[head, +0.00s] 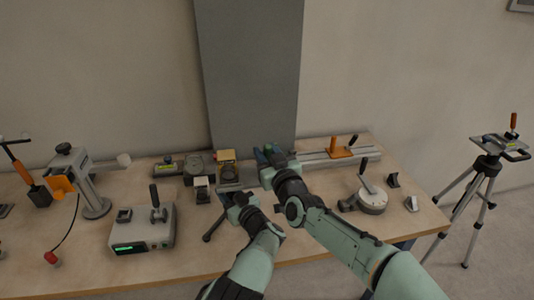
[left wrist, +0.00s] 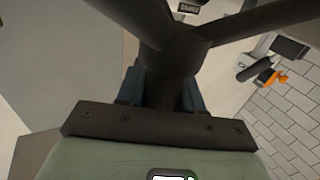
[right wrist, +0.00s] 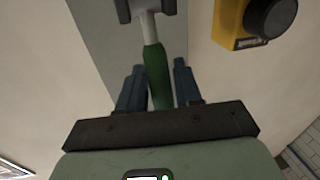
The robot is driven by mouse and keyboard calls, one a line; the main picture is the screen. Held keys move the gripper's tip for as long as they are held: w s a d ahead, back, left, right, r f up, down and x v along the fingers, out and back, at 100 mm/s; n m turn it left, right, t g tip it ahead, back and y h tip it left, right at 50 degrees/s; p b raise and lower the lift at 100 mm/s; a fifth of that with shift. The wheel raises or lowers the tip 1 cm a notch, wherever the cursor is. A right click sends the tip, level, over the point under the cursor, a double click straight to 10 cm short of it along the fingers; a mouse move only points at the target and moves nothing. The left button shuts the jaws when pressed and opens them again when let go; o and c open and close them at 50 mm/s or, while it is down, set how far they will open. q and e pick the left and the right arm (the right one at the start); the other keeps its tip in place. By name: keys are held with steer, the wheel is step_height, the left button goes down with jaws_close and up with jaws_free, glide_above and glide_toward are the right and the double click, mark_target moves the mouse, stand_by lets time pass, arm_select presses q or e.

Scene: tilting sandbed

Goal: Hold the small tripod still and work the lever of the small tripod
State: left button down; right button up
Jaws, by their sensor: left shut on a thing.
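The small tripod stands on the table with a dark leg (head: 211,230) splayed toward the front edge; my arms hide much of it. My left gripper (head: 235,199) is shut on its dark central post (left wrist: 165,92), and the legs spread out above the fingers in the left wrist view. The lever has a green grip (right wrist: 157,78) on a pale rod, and it also shows at the fingertips in the head view (head: 268,149). My right gripper (right wrist: 160,88) is open, with its blue fingers on either side of the green grip and a visible gap beside it.
A yellow box with a black knob (right wrist: 240,22) is close beside the lever. A grey instrument (head: 142,232) stands at left, a round dial base (head: 371,201) and an orange-handled rail (head: 343,152) at right. A tall tripod (head: 486,164) stands off the table.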

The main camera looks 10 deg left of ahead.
jaws_close()
steer(key=shift+s+d+f+t, duration=0.15)
steer(key=shift+d+f+t, duration=0.05)
steer(key=shift+t, duration=0.1)
steer(key=shift+s+t+y, duration=0.3)
steer(key=shift+t+y, duration=0.1)
steer(key=shift+y, duration=0.2)
steer(key=shift+o, duration=2.2)
jaws_free()
steer(key=shift+s, duration=0.1)
steer(key=v, duration=1.1)
steer(key=shift+s+d, duration=0.2)
steer(key=shift+s, duration=0.15)
